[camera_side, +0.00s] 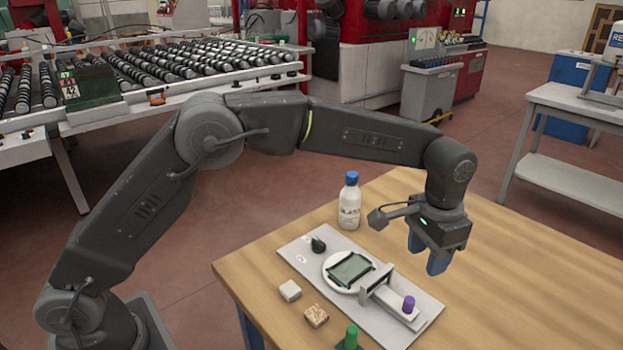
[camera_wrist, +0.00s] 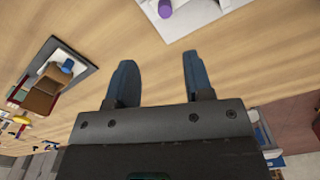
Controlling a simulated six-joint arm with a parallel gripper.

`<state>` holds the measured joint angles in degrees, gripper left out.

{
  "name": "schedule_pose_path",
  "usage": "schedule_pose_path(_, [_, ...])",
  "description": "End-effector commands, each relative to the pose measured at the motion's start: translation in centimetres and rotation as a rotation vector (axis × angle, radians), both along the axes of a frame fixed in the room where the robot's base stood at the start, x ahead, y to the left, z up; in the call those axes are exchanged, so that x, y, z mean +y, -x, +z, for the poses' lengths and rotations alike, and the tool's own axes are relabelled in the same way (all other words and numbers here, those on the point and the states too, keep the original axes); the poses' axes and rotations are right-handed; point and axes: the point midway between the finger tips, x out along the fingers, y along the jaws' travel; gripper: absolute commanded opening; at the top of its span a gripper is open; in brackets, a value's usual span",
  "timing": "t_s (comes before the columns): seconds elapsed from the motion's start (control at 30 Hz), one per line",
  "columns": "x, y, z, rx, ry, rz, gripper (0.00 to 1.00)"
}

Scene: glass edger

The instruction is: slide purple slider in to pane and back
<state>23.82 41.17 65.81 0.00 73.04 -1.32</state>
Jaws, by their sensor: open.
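The purple slider (camera_side: 408,304) is an upright purple knob on a light slide at the right end of a grey plate (camera_side: 425,312). A dark-green framed pane (camera_side: 350,269) lies on a round white disc (camera_side: 337,284) left of the slide. In the wrist view the purple slider (camera_wrist: 165,8) shows at the top edge, partly cut off. My gripper (camera_side: 437,265) is open and empty, above the table and behind and right of the slider, touching nothing. Its two blue fingers also show apart in the wrist view (camera_wrist: 158,75).
A white bottle with a blue cap (camera_side: 349,205) stands behind the plate. A black knob (camera_side: 318,244) is on the plate's far left. A pale block (camera_side: 290,290), a speckled block (camera_side: 316,316) and a green peg (camera_side: 351,337) stand in front.

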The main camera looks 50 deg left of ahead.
Motion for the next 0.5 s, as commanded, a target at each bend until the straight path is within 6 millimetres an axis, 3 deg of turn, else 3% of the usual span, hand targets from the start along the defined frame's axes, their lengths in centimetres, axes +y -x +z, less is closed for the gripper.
schedule_pose_path(0.1, [1.3,0.5,2.0,-0.020,0.008,0.018,0.47])
schedule_pose_path(0.5, [6.2,3.4,7.1,-0.096,0.038,0.082,0.47])
